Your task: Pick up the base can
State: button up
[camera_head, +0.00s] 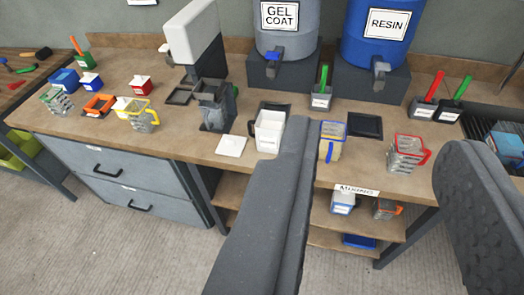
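No can in view carries a label that I can read as "base", so I cannot tell which one is the base can. A white open-topped container (268,132) stands on the bench just beyond my left fingertip, with a label too small to read. A blue-rimmed jug (331,144) and a red-rimmed clear jug (407,153) stand between the lines of my fingers, farther off. My gripper (382,138) is open and empty, its dark fingers wide apart in front of the bench. The left finger hides part of the bench front and shelves.
The wooden bench (195,135) holds a grey GEL COAT drum (287,45) and a blue RESIN drum (372,55) on dark stands. Several small containers, including a yellow-rimmed jug (139,116), stand at left. Drawers (125,180) and shelves are below. The floor at lower left is clear.

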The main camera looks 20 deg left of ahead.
aim_at(270, 126)
jog(key=z, duration=0.4)
jog(key=i, duration=0.95)
jog(key=z, duration=0.05)
